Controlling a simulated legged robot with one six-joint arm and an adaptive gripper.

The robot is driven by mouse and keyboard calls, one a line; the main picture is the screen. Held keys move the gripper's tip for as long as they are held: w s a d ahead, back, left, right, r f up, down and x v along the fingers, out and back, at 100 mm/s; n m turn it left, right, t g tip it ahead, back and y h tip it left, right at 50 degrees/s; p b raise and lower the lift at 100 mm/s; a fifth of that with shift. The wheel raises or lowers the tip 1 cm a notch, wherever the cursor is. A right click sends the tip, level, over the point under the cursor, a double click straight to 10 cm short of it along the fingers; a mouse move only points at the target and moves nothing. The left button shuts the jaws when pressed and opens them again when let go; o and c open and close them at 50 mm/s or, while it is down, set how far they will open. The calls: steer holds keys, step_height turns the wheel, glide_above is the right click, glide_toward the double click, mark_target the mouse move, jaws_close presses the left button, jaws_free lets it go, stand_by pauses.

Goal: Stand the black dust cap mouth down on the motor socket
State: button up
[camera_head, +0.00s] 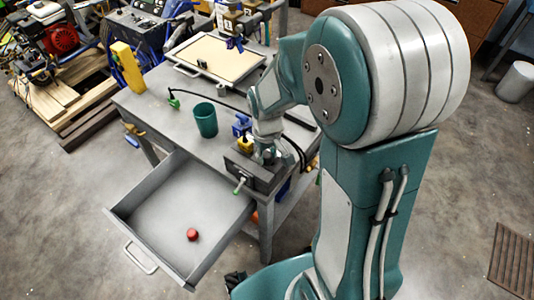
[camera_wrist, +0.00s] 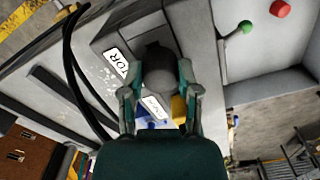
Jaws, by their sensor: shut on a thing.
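In the wrist view my gripper (camera_wrist: 158,88) is shut on the black dust cap (camera_wrist: 158,65), which sits between its two fingers. Beyond the cap is the top of a grey box (camera_wrist: 112,42) with a white label ending in "TOR". A second white label shows just below the cap. The motor socket itself cannot be made out; the cap and fingers cover that part of the box. In the head view my gripper (camera_head: 266,150) is over the box (camera_head: 252,172) at the table's front right corner. The cap cannot be told apart there, and its gap to the socket cannot be judged.
An open drawer (camera_head: 150,207) holds a red cap (camera_head: 192,234). A teal cup (camera_head: 205,120), a yellow block (camera_head: 245,143) and a black cable (camera_wrist: 70,60) are near the box.

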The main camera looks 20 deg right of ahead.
mark_target(267, 155)
steer(key=o, duration=0.7)
steer(key=shift+o, duration=0.2)
step_height(267, 155, up, 11)
steer(key=s+r+m+t, duration=0.3)
steer(key=s+r+t, duration=0.2)
steer(key=s, duration=0.9)
step_height(267, 155, up, 4)
steer(key=shift+s+f+t, duration=0.15)
steer(key=shift+f+t, duration=0.05)
steer(key=shift+t, duration=0.1)
